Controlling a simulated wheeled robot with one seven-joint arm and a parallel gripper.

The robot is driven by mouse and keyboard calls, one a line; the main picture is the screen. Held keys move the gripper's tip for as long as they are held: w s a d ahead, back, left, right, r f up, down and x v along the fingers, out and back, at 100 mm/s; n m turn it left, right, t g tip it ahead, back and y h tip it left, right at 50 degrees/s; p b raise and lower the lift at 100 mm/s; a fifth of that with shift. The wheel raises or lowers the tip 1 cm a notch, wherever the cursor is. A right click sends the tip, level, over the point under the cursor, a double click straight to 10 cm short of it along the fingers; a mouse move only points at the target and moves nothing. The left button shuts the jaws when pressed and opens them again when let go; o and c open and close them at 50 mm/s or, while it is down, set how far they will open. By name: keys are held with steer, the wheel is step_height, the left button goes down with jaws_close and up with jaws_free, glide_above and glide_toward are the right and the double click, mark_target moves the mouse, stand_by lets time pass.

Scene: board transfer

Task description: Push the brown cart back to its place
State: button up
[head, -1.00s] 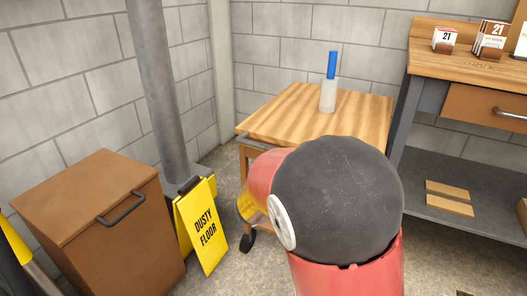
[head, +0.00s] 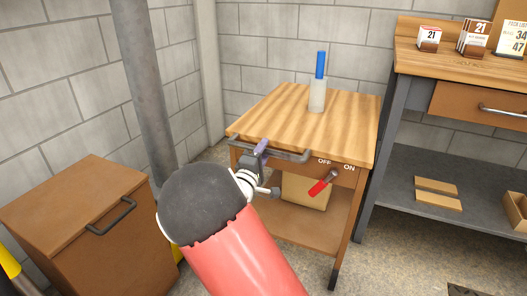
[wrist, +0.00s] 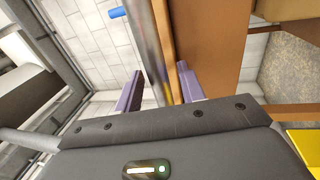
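The brown cart (head: 285,122) has a light wooden top and stands against the grey block wall. A grey handle bar (head: 290,156) runs along its near edge. On its front panel is a red-gripped lever (head: 320,186) below the words OFF and ON. My gripper (head: 262,148) is at the left part of the handle. In the wrist view my gripper (wrist: 160,85) has its two purple fingers apart, with the metal handle bar (wrist: 148,45) passing between them. Contact with the bar cannot be told. My arm hides the cart's lower left.
A bottle with a blue top (head: 317,95) stands on the cart, and a box (head: 305,192) sits on its lower shelf. A workbench (head: 385,130) is close on the right. A brown bin (head: 75,215) and a grey pipe (head: 145,85) are on the left.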

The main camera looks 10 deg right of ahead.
steer(key=shift+w+d, duration=0.1)
steer(key=shift+w, duration=0.05)
jaws_close()
stand_by(0.4)
